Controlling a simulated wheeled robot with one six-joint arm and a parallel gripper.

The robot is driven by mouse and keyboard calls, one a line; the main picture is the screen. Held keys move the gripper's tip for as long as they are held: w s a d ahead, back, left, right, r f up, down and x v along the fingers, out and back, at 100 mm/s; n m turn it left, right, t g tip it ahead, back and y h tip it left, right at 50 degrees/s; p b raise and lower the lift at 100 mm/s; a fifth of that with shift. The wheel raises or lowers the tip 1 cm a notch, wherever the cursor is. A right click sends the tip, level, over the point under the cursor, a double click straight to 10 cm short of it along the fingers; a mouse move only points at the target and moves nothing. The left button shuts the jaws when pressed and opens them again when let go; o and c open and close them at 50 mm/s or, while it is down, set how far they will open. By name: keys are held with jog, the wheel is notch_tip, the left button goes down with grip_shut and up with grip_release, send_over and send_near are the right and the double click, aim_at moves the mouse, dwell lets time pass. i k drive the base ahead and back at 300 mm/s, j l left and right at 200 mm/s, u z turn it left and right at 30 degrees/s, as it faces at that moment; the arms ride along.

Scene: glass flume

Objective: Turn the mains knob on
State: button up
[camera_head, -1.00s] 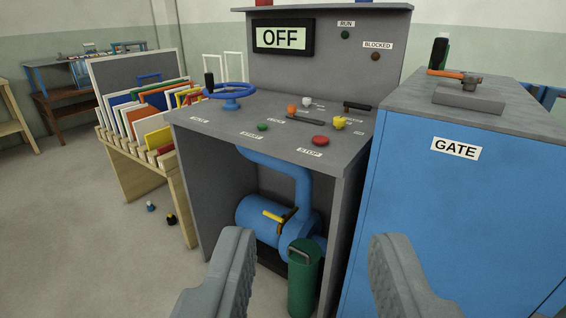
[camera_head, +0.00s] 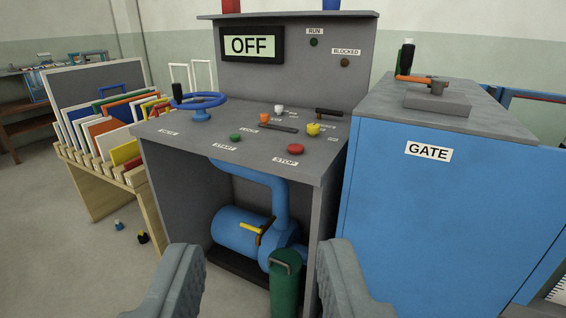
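A green START button (camera_head: 235,137) and a red STOP button (camera_head: 295,149) sit near the front edge. My gripper (camera_head: 260,255) is open and empty, in front of and below the console top, touching none of the controls.
A blue handwheel (camera_head: 201,101) rises at the console's left. The blue GATE cabinet (camera_head: 430,210) stands close on the right, with an orange lever (camera_head: 424,79) on top. Under the console are a blue pump (camera_head: 238,229) and a green cylinder (camera_head: 285,292). A wooden rack (camera_head: 90,165) stands left.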

aim_at(312, 129)
jog(key=i+u, duration=0.15)
jog(key=i, duration=1)
